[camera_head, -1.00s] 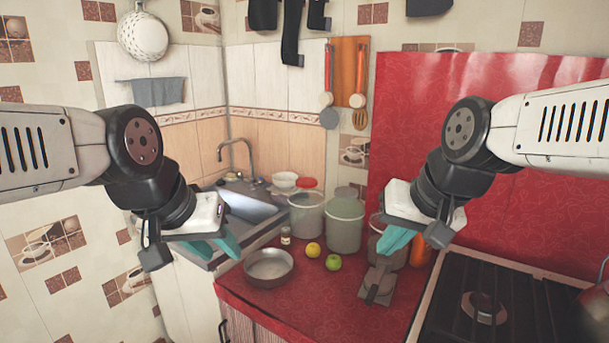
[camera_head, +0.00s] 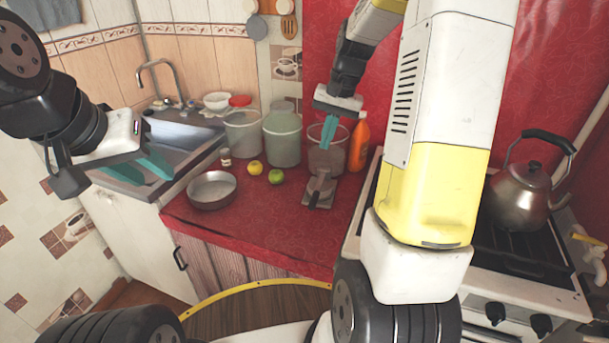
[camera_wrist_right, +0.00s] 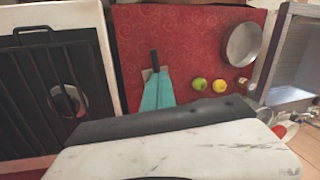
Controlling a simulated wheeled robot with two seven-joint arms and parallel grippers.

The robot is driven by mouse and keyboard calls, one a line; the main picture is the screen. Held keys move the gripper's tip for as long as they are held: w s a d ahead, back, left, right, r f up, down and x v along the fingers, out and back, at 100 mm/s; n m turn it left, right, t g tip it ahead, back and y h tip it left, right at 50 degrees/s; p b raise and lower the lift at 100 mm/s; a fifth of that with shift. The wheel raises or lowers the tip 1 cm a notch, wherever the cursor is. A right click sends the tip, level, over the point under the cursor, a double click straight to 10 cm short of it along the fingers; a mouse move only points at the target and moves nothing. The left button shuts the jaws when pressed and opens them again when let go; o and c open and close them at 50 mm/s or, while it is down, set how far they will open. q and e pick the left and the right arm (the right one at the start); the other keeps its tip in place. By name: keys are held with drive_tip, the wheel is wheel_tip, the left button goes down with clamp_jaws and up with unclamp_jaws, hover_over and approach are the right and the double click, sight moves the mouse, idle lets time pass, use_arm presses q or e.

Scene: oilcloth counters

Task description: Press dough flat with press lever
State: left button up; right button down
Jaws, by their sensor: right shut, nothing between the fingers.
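The press (camera_head: 319,190), a small grey device with a dark lever handle, stands on the red counter in the head view. In the right wrist view its dark handle (camera_wrist_right: 154,60) shows just beyond my fingertips. My right gripper (camera_head: 328,146) is shut and empty, with its teal fingers pointing down above and behind the press, in front of a clear pot. The fingers also show in the right wrist view (camera_wrist_right: 157,90), partly covering the press. I see no dough. My left gripper (camera_head: 150,170) is open and empty near the sink, far from the press.
A green apple (camera_head: 276,177), a yellow fruit (camera_head: 255,168) and a metal pan (camera_head: 212,190) lie left of the press. Large pots (camera_head: 282,140) stand behind. An orange bottle (camera_head: 358,145) is behind right. The stove with a kettle (camera_head: 527,190) is at right.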

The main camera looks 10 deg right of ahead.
drive_tip(key=m+g, duration=0.1)
approach(315, 198)
drive_tip(key=x, duration=0.6)
drive_tip(key=shift+a+f, duration=0.1)
drive_tip(key=shift+f, duration=0.3)
